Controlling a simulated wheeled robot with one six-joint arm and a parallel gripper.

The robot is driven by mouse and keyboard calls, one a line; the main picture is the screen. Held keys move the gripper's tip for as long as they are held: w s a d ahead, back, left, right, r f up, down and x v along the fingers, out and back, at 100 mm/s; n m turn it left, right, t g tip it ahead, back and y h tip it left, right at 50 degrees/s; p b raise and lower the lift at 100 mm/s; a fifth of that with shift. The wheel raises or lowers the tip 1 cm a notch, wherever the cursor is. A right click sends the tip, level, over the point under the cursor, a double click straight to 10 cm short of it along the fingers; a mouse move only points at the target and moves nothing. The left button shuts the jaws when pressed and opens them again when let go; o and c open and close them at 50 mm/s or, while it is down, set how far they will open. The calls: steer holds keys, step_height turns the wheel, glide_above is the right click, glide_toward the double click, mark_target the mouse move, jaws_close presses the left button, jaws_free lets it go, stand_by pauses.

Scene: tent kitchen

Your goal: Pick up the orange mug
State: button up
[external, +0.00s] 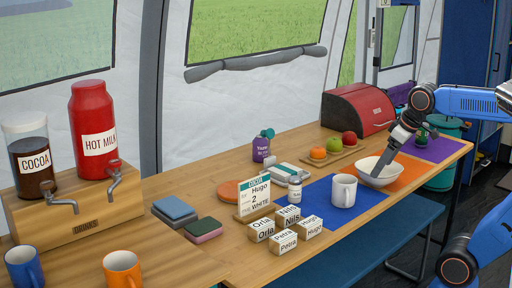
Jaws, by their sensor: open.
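The orange mug (122,270) stands upright at the lower left of the external view, near the front edge of the wooden table. Its lower part is cut off by the picture's bottom edge. My gripper (380,173) is far from it, at the right end of the table, pointing down at the white bowl (366,178). Its tips show over the bowl's inside; I cannot tell whether they touch it. My gripper is open, and I see nothing held in it.
A blue mug (22,268) stands left of the orange mug. Behind them is the wooden drinks stand (85,220) with two taps. A white mug (343,189), several name blocks (288,228) and an order card (255,198) stand between my gripper and the orange mug.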

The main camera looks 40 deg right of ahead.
steer(key=w+a+r+n+y, duration=0.1)
steer(key=w+a+r+n, duration=0.1)
steer(key=w+a+r, duration=0.5)
steer(key=w+a+r+n+y, duration=0.1)
steer(key=w+a+r+n, duration=0.1)
steer(key=w+a+r, duration=0.6)
steer(key=w+a+r+n+g+y, duration=0.1)
steer(key=w+a+r+n, duration=0.1)
steer(key=a, duration=0.8)
steer(key=w+a+r+n, duration=0.2)
steer(key=a, duration=0.8)
steer(key=n+g+y, duration=0.2)
steer(key=n+g, duration=0.2)
steer(key=n, duration=0.4)
glide_above(124, 251)
steer(key=s+d, duration=0.1)
steer(key=s, duration=0.1)
step_height(124, 251, down, 10)
steer(key=shift+s+d+x, duration=0.1)
steer(key=shift+s+x, duration=0.05)
steer(key=shift+x, duration=1.1)
steer(key=shift+s+d+x, duration=0.1)
steer(key=shift+s+x, duration=0.05)
steer(key=shift+x, duration=1.15)
steer(key=c, duration=1.5)
